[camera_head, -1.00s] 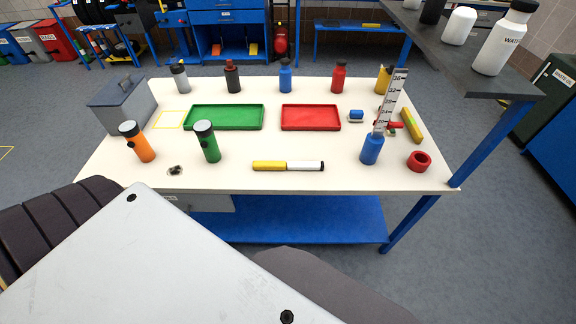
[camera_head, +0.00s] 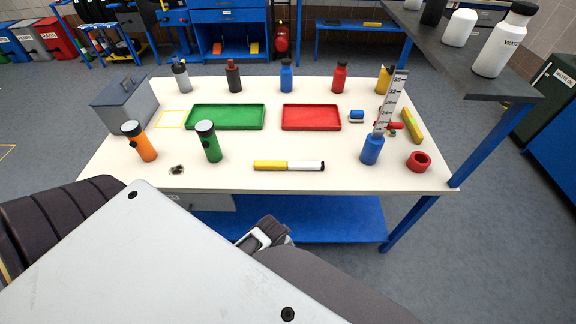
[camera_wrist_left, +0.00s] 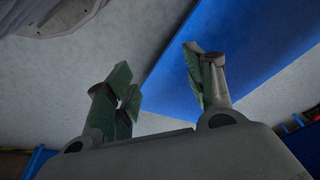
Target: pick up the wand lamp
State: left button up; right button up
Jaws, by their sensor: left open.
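The wand lamp (camera_head: 288,166), a slim stick with a yellow left half and a white right half, lies flat near the front edge of the white table top in the head view. My left gripper (camera_wrist_left: 160,85) shows in the left wrist view with its greenish fingers spread apart and nothing between them. Beyond them are grey floor and a blue surface, and the wand lamp is not in that view. In the head view part of my arm (camera_head: 264,235) shows just in front of the table; no gripper fingers are visible there. My right gripper is not in view.
An orange flashlight (camera_head: 142,142) and a green flashlight (camera_head: 208,142) stand left of the lamp. A blue bottle (camera_head: 372,149) and red ring (camera_head: 419,161) are to its right. Green (camera_head: 225,128) and red (camera_head: 311,129) trays lie behind. The table around the lamp is clear.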

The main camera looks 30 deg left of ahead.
pick_arm(q)
notch_tip(320, 180, up, 16)
jog(key=w+a+f+t, duration=0.1)
jog(key=w+a+t, duration=0.1)
jog(key=w+a+r+n+t+y, duration=0.35)
jog(key=w+a+r+t, duration=0.35)
jog(key=w+a+r, duration=0.5)
jog(key=w+d+r+m+t+h, duration=0.3)
jog(key=w+r+m+t+h, duration=0.5)
jog(key=r, duration=0.4)
jog(key=s+a+f+m+g+h, duration=0.3)
jog(key=a+f+g, duration=0.6)
jog(key=g, duration=0.6)
jog(key=s+f+m, duration=0.1)
jog(key=s+m, duration=0.1)
jog(key=s, duration=0.1)
jog(key=shift+a+f+p, duration=0.2)
jog(key=shift+a+p, duration=0.1)
jog(key=shift+p, duration=0.05)
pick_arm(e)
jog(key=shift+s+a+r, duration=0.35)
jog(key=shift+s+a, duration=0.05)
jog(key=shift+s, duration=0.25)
